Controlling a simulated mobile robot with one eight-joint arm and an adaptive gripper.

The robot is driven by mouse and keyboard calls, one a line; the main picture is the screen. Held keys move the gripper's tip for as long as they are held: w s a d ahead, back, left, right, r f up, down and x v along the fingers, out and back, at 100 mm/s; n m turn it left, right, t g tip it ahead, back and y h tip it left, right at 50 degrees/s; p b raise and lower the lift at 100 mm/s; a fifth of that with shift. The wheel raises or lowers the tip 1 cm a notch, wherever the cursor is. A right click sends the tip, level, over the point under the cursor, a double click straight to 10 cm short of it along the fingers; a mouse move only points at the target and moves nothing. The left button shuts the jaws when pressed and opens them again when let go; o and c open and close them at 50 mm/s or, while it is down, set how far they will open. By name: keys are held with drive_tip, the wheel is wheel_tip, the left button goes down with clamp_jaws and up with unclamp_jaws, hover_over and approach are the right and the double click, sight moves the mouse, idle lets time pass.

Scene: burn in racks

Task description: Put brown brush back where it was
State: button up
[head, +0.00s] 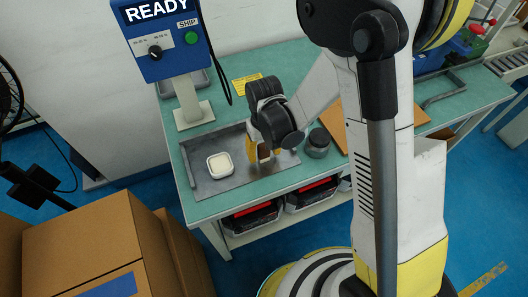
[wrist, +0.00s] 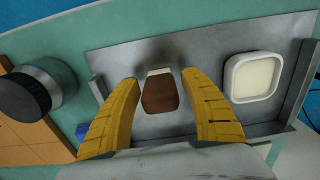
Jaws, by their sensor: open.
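The brown brush (wrist: 160,93) lies on a grey metal tray (wrist: 120,64), with a pale strip at its far end. In the wrist view it sits between the two yellow fingers of my gripper (wrist: 161,100), with a gap on each side. My gripper (head: 264,155) is open, low over the right part of the tray (head: 230,184) in the head view. The brush is mostly hidden behind the fingers there.
A white square dish (head: 220,165) stands on the tray left of my gripper. A dark round jar (head: 317,143) stands right of the tray, beside an orange-brown board (head: 334,124). A blue READY box (head: 168,40) on a post stands behind the tray.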

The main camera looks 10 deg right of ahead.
wheel_tip(320, 180, up, 12)
drive_tip(key=p, duration=0.4)
drive_tip(key=shift+d+r, duration=0.15)
drive_tip(key=shift+r, duration=0.1)
drive_tip(key=s+d+r+m+t, duration=0.1)
drive_tip(key=s+d+r+t, duration=0.2)
drive_tip(key=s+d+r, duration=0.2)
drive_tip(key=s+d+r+m+t, duration=0.2)
drive_tip(key=s+d+r+t, duration=0.2)
drive_tip(key=d+r, duration=0.4)
drive_tip(key=shift+w+v, duration=0.25)
drive_tip(key=shift+v, duration=1.8)
drive_tip(key=shift+d+r, duration=0.1)
drive_tip(key=shift+r, duration=0.05)
